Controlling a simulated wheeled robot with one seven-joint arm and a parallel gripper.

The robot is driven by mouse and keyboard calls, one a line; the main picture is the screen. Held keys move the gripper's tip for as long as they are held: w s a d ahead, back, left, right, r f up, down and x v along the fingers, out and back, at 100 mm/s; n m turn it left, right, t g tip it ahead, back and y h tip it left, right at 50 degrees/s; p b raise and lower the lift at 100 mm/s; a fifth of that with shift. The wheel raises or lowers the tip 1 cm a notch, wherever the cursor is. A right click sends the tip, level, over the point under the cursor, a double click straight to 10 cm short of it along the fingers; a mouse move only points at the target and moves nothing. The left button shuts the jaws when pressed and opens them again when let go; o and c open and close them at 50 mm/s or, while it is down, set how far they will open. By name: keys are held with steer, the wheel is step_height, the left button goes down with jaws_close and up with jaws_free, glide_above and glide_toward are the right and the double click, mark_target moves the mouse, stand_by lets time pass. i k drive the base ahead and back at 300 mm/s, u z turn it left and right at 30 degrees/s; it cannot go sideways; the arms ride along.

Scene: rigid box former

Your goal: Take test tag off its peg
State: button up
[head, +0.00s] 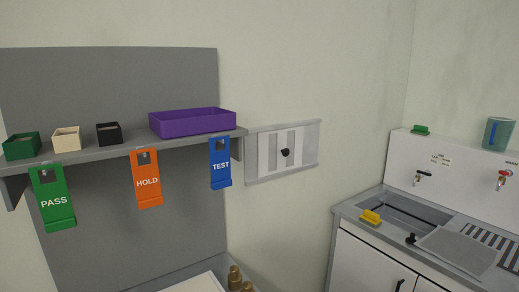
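The blue test tag (221,166) hangs from the front edge of the grey shelf, near its right end, with "TEST" in white letters. A dark spot shows at its top where it hangs; the peg itself is too small to make out clearly. The orange hold tag (147,183) hangs to its left, and the green pass tag (53,203) hangs farther left. My gripper is not in view.
The shelf (188,143) bears a purple tray (193,124) and green, cream and black small boxes. A white wall panel (283,151) with a black knob is right of the shelf. A sink counter (345,210) stands at right. Brown bottle-like things (235,277) stand below.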

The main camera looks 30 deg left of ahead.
mark_target(219, 161)
steer(key=i, duration=1.8)
steer(key=u, duration=5.15)
steer(key=i, duration=0.5)
